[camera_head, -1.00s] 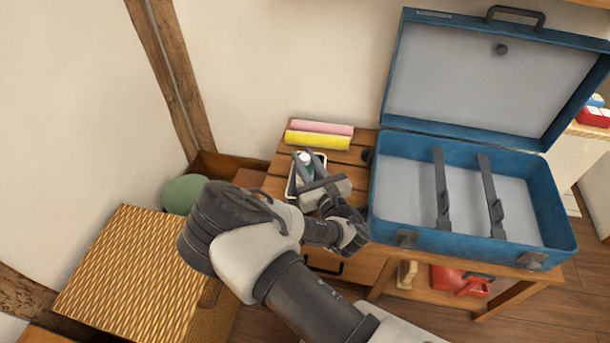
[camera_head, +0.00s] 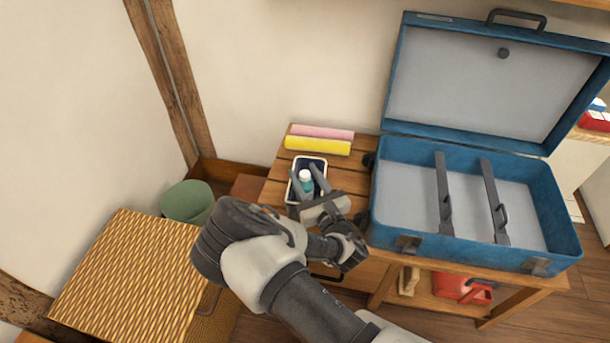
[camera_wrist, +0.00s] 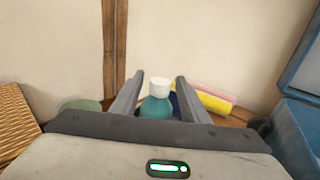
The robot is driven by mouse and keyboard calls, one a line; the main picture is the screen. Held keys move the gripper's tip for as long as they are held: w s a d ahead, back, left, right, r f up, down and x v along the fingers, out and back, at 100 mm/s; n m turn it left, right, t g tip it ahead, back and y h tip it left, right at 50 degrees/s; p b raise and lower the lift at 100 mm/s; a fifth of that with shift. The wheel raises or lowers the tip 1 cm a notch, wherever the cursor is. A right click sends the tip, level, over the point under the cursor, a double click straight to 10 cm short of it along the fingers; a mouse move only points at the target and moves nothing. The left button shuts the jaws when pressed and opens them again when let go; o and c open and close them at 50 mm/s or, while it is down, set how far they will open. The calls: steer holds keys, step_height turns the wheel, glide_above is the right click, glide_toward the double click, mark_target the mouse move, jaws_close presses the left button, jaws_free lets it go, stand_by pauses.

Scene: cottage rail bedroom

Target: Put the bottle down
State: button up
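The teal bottle with a white cap (camera_head: 305,176) stands upright in a small dark-blue tray with a pale rim (camera_head: 312,157) on the wooden table. In the wrist view the bottle (camera_wrist: 156,106) shows between the two fingers, with a gap visible on its right side and a narrow one on its left. My gripper (camera_head: 309,180) is open, its fingers on either side of the bottle and apart from it. The bottle's lower part is hidden by my gripper.
A yellow roll (camera_head: 317,145) and a pink roll (camera_head: 322,132) lie behind the tray. An open blue suitcase (camera_head: 378,205) fills the table's right side. A woven box (camera_head: 120,275) and a green bin (camera_head: 187,200) stand at left.

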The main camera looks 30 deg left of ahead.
steer(key=shift+r, duration=0.1)
steer(key=shift+s+d, duration=0.2)
steer(key=shift+d, duration=0.1)
steer(key=p+v, duration=0.2)
steer(key=v, duration=0.9)
steer(key=shift+p, duration=0.3)
steer(key=shift+s+d, duration=0.1)
steer(key=shift+s, duration=0.05)
